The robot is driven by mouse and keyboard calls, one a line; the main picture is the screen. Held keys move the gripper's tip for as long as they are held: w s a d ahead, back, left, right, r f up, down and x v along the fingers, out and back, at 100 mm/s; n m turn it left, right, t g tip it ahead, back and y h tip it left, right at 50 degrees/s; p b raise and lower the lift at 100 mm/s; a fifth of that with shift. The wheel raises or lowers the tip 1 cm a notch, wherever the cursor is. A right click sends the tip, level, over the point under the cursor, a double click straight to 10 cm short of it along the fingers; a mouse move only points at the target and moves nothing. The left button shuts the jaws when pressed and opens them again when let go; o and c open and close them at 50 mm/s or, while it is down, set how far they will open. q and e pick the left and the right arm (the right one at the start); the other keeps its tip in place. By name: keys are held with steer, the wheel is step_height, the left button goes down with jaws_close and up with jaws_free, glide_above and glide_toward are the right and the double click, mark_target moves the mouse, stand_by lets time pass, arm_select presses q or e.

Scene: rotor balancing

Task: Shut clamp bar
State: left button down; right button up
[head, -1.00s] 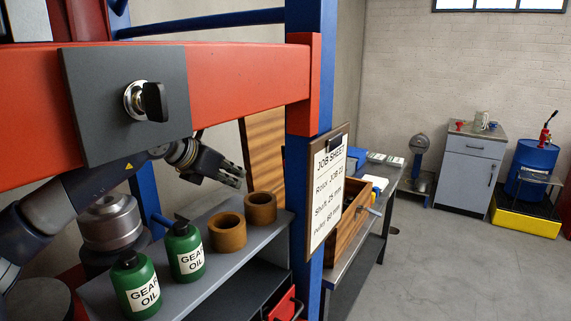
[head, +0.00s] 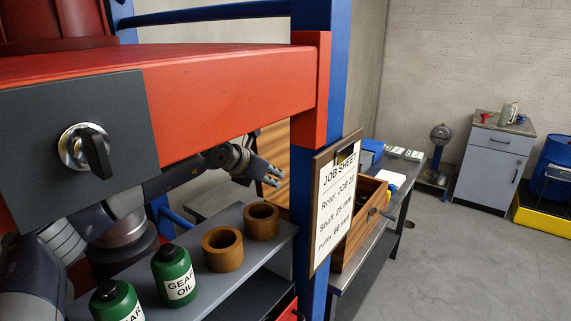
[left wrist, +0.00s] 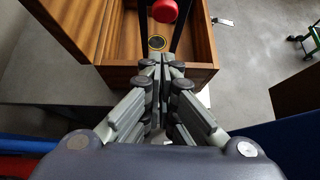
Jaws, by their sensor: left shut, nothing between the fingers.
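I cannot make out a clamp bar in either view. My left gripper (head: 272,178) is beyond the red beam (head: 230,95), above and behind the shelf with the bronze rings. It is shut and empty. In the left wrist view its fingertips (left wrist: 162,68) are together, in line with the near edge of an open wooden drawer (left wrist: 205,40). The drawer holds a red knob-like thing (left wrist: 165,11), a dark bar and a small gold-rimmed disc (left wrist: 157,43). My right gripper is not in view.
Bronze rings (head: 222,249) and green oil bottles (head: 173,275) stand on the grey shelf (head: 205,295). A job sheet board (head: 335,200) hangs on the blue post (head: 312,270). A bench (head: 372,245) stands behind it.

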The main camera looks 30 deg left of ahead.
arm_select(q)
steer(key=w+p, duration=0.1)
steer(key=w, duration=0.1)
steer(key=w+d+p, duration=0.1)
steer(key=w, duration=0.1)
steer(key=shift+w, duration=0.35)
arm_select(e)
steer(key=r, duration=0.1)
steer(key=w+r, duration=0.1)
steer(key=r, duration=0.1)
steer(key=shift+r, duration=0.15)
arm_select(q)
steer(key=shift+r+p, duration=0.15)
steer(key=shift+p, duration=0.15)
